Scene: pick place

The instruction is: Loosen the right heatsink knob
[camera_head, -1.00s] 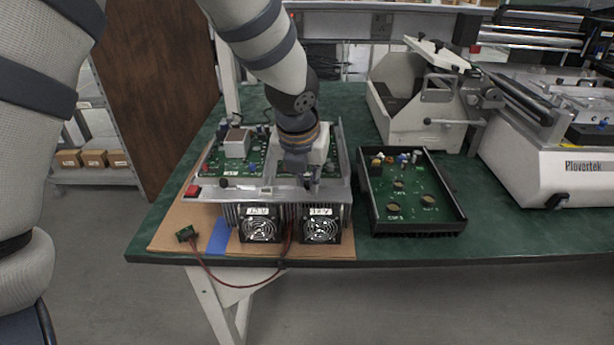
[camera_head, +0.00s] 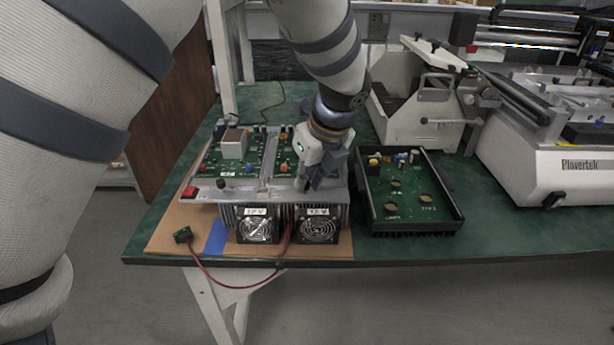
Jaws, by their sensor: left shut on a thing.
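The fixture (camera_head: 270,190) with green circuit boards and a silver front bar stands on a brown board. A black left heatsink knob (camera_head: 221,184) stands on the left part of the bar. My left gripper (camera_head: 308,184) points down at the right part of the bar, shut on the right heatsink knob, which its fingers mostly hide. My right gripper is not in view.
Two fans (camera_head: 317,226) sit under the front bar. A black tray (camera_head: 377,222) with a circuit board lies close on the right. A white machine (camera_head: 570,180) stands farther right.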

